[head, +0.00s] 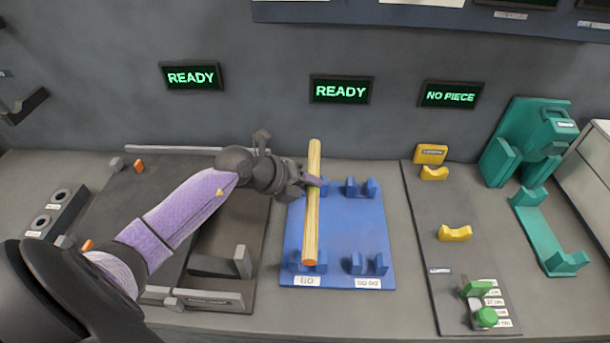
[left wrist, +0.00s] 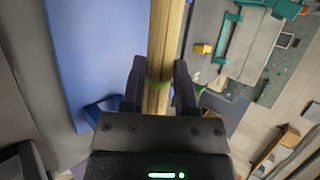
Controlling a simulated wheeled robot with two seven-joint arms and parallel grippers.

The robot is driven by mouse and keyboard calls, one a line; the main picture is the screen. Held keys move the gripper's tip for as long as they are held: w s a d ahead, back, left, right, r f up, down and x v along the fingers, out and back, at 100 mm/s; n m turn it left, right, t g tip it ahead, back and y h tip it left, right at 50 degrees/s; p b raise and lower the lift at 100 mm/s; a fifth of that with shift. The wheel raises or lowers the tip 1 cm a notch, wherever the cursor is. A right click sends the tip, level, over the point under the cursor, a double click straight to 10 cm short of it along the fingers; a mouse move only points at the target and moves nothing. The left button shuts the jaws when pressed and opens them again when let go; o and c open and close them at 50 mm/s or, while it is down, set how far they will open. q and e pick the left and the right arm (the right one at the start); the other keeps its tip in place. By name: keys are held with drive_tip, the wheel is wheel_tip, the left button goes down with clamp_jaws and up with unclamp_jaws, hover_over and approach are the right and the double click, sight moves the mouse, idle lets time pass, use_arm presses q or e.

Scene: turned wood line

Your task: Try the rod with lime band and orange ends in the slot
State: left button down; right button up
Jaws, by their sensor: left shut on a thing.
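A pale wooden rod (head: 313,225) with an orange end stands out over the left side of the blue board in the head view. A bit of lime band shows at my left gripper (head: 311,184). In the left wrist view the rod (left wrist: 166,40) runs between the two dark fingers of that gripper (left wrist: 160,88), with the lime band between them. The gripper is shut on the rod. Whether the rod rests in the blue cradles or hangs just above them, I cannot tell. Which fixture is the slot is not clear. My right gripper is not in view.
The blue board (head: 345,225) has a free pair of cradles (head: 370,264) on its right. A grey board with yellow rests (head: 455,233) and a green clamp (head: 486,317) lies further right, before a teal fixture (head: 530,140). Screens read READY (head: 341,90), READY and NO PIECE (head: 450,95).

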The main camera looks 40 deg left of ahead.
use_arm(q)
wheel_tip(320, 180, down, 5)
drive_tip(key=b, duration=0.5)
drive_tip(key=shift+s+a, duration=0.15)
drive_tip(key=shift+f+b, duration=0.45)
drive_tip(key=shift+f, duration=0.3)
drive_tip(key=shift+c, duration=1.5)
unclamp_jaws()
drive_tip(key=shift+r, duration=0.1)
drive_tip(key=p+v, duration=0.3)
drive_tip(key=v, duration=0.7)
